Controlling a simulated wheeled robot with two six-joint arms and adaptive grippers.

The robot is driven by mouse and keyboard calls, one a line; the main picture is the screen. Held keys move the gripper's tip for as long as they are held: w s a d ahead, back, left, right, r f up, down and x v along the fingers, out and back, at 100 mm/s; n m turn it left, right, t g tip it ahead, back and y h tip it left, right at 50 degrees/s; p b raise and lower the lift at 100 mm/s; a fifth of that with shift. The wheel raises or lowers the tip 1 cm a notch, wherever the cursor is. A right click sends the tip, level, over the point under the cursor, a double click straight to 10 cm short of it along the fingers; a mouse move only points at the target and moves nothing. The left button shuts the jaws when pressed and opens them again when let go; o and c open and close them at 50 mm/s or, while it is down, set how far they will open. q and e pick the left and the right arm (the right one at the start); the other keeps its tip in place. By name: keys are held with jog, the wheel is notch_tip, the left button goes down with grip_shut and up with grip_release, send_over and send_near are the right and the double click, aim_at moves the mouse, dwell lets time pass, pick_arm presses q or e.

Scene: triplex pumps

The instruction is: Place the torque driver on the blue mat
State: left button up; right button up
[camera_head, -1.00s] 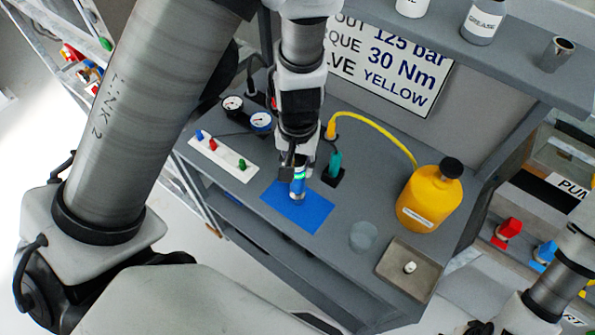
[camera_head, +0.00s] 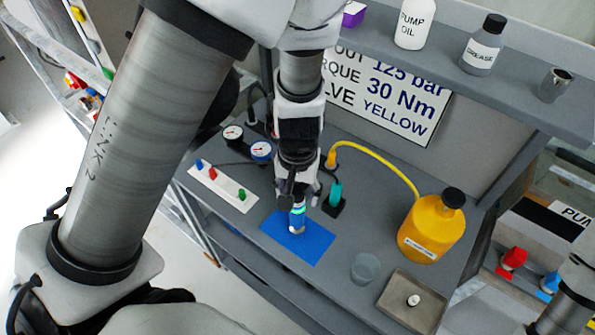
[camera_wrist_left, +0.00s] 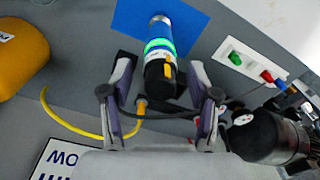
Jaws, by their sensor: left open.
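The torque driver (camera_head: 297,218) is blue with a glowing green ring and a dark handle. It stands roughly upright with its lower end at the blue mat (camera_head: 317,243); contact is hard to confirm. In the left wrist view the driver (camera_wrist_left: 159,46) shows over the mat (camera_wrist_left: 129,22), its black handle end between the two fingers. My left gripper (camera_head: 296,192) is above the mat; in the wrist view it (camera_wrist_left: 161,92) is open, with gaps on both sides of the handle. My right gripper is outside the frames.
A teal-handled tool (camera_head: 335,194) in a black holder stands close right of the gripper. A white switch strip (camera_head: 222,183) and gauges (camera_head: 261,150) lie left. A yellow bottle (camera_head: 431,228), clear cup (camera_head: 365,267) and grey tray (camera_head: 402,310) stand right. A shelf (camera_head: 530,85) overhangs behind.

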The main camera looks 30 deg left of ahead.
pick_arm(q)
notch_tip(320, 180, up, 10)
jog(key=shift+s+f+p, duration=0.1)
jog(key=shift+s+p, duration=0.05)
jog(key=shift+p, duration=0.25)
